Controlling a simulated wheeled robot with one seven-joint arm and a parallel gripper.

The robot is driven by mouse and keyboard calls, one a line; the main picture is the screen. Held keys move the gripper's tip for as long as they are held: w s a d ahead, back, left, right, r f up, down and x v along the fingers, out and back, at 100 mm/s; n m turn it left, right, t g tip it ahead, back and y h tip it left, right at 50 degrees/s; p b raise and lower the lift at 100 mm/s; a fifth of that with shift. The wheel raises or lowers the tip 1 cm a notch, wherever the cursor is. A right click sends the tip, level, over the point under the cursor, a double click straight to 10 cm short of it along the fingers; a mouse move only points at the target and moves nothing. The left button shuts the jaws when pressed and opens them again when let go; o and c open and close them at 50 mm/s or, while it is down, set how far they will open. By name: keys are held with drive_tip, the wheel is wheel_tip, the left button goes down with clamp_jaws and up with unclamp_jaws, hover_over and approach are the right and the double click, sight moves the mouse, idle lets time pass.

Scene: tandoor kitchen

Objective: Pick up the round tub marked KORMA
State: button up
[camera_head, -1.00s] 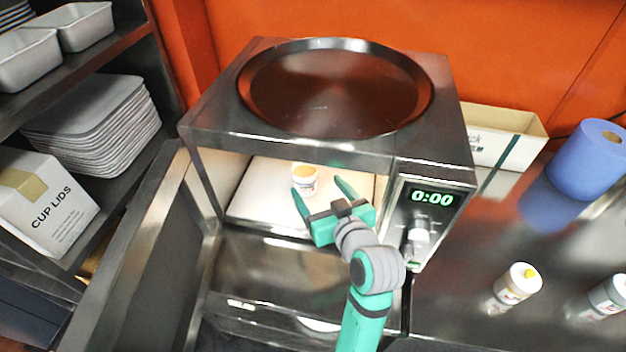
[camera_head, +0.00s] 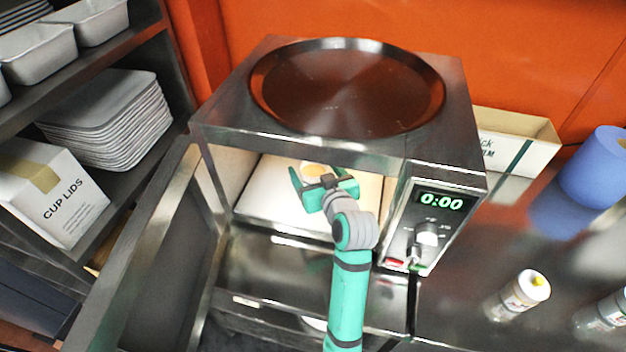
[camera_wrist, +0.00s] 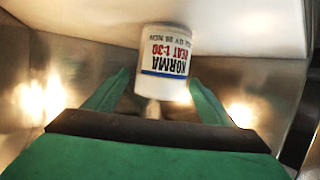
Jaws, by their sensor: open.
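The round tub marked KORMA (camera_head: 315,169) is white with an orange-yellow top. It stands on the pale floor inside the open microwave. In the wrist view the tub (camera_wrist: 165,62) appears upside down, with its KORMA label facing me and "HEAT 1:30" on it. My gripper (camera_head: 317,172) reaches in through the microwave's opening. Its green fingers are open, one on either side of the tub's near part in the wrist view (camera_wrist: 157,78). I see no clear contact, and the gripper body hides the tub's lower front in the head view.
The microwave (camera_head: 235,128) has its door (camera_head: 150,245) swung open to the left and its panel (camera_head: 432,222) at right. A round dark tray (camera_head: 345,85) lies on top. Shelves with a CUP LIDS box (camera_head: 50,195) stand left; a bottle (camera_head: 525,290) and blue roll (camera_head: 595,165) stand right.

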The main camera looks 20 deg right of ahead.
drive_tip(key=shift+c, duration=0.7)
drive_tip(key=c, duration=1.3)
drive_tip(key=shift+r, duration=0.1)
